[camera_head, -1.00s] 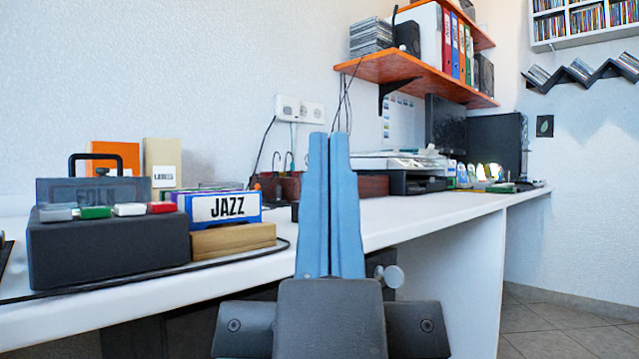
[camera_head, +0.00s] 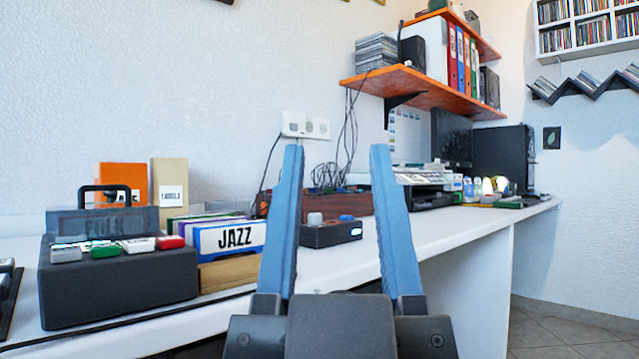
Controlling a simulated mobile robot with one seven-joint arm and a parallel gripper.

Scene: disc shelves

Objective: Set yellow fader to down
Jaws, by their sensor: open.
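My gripper (camera_head: 335,165) is open and empty, its two blue fingers spread apart and pointing up in front of the desk. I see no yellow fader in this view. A dark box (camera_head: 118,285) at the left bears grey, green, white and red caps (camera_head: 104,247). A small dark box (camera_head: 331,234) with a grey knob and a blue cap shows between my fingers, farther back on the desk. Part of another dark panel (camera_head: 8,285) with pale caps is cut off at the left edge.
The white desk (camera_head: 440,228) runs to the back right. A blue JAZZ crate (camera_head: 230,237) stands right of the dark box on a wooden block. Orange shelves (camera_head: 425,85) hang above. The desk front right of my gripper is mostly clear.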

